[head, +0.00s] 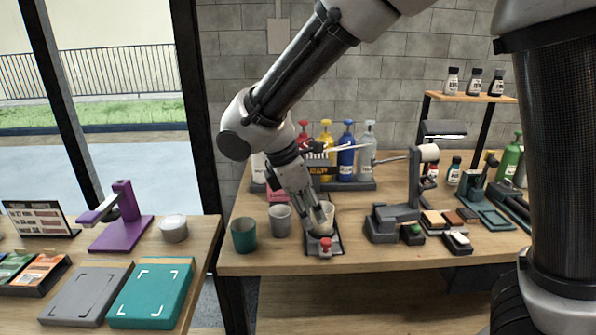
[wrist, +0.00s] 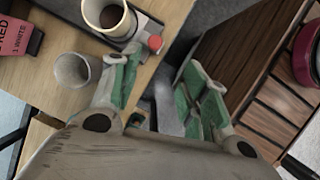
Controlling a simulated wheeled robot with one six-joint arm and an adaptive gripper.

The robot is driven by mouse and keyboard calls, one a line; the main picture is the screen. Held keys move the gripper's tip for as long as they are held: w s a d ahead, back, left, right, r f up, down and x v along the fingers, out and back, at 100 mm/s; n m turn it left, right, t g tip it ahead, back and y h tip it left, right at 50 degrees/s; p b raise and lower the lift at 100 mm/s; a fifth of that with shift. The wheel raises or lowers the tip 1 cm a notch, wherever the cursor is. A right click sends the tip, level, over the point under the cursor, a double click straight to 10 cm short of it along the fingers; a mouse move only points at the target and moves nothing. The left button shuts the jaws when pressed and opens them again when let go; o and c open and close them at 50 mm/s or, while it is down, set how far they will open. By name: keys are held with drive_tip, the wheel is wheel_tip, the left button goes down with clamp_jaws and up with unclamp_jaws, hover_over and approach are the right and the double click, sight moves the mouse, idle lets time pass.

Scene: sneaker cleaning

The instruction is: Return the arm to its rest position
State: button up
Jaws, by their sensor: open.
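My arm reaches down over the right-hand workbench in the head view. My gripper (head: 318,222) is low over the bench's front part, close to a cream cup (head: 329,212) that it partly hides. In the wrist view my gripper (wrist: 160,85) has its two green-padded fingers spread, with nothing held between them. The cream cup (wrist: 108,14), with dark contents, stands on a dark tray beyond the left finger. A grey cup (wrist: 75,70) is beside that finger; whether they touch I cannot tell.
A red knob (head: 325,243) is at the tray's front. A grey cup (head: 280,219) and a teal cup (head: 244,235) stand left of my gripper. Coloured pump bottles (head: 347,150) stand behind; a grey stand (head: 395,215) and brushes are right. A purple stand (head: 122,215) is on the left table.

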drive_tip(key=s+d+r+m+t+y, duration=0.1)
drive_tip(key=s+d+r+m, duration=0.2)
drive_tip(key=d+m, duration=0.4)
drive_tip(key=s+d+r+m+t+y, duration=0.1)
drive_tip(key=s+d+r+m, duration=0.3)
drive_tip(key=d, duration=1)
drive_tip(key=s+d+r+m+y, duration=0.2)
drive_tip(key=s+d+r+m, duration=0.2)
drive_tip(key=s+d+m, duration=0.3)
drive_tip(key=d+m, duration=0.2)
drive_tip(key=d, duration=0.2)
drive_tip(key=shift+d+m+t, duration=0.15)
drive_tip(key=shift+m+t, duration=0.25)
drive_tip(key=shift+c, duration=0.4)
